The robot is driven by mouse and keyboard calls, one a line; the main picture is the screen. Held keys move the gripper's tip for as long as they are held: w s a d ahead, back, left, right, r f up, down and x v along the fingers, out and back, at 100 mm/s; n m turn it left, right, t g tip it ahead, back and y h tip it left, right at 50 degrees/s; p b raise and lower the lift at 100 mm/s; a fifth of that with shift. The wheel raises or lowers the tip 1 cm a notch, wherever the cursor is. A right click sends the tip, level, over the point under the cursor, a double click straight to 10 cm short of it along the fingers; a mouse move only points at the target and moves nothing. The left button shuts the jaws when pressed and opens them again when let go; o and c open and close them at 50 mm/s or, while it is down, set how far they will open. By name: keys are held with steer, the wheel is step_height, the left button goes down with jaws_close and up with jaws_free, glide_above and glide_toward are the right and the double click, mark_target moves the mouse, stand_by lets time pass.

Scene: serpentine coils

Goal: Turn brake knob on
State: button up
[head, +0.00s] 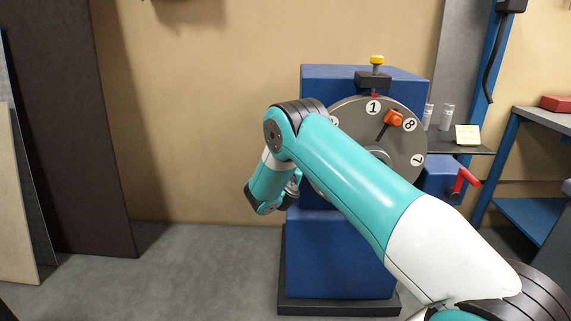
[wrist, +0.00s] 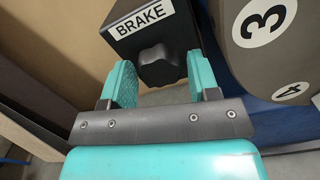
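The brake knob (wrist: 158,66) is a dark lobed knob on the face of a black box labelled BRAKE (wrist: 150,25) in the wrist view. My gripper (wrist: 165,75) is open, with one teal finger on each side of the knob. I cannot tell whether either finger touches it. In the head view my arm hides the knob and the BRAKE box, and the fingers do not show clearly.
A blue machine (head: 345,255) carries a grey numbered dial (head: 400,152) with an orange knob (head: 393,118). A yellow-topped plunger (head: 376,60) sits above it. A red handle (head: 462,181) is at right. A dark panel (head: 70,120) leans left; the floor between is clear.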

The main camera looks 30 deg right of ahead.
steer(key=c, duration=0.6)
steer(key=shift+m, duration=0.3)
steer(key=shift+f+m+b, duration=0.2)
steer(key=shift+m+b, duration=16.05)
steer(key=shift+m, duration=1.35)
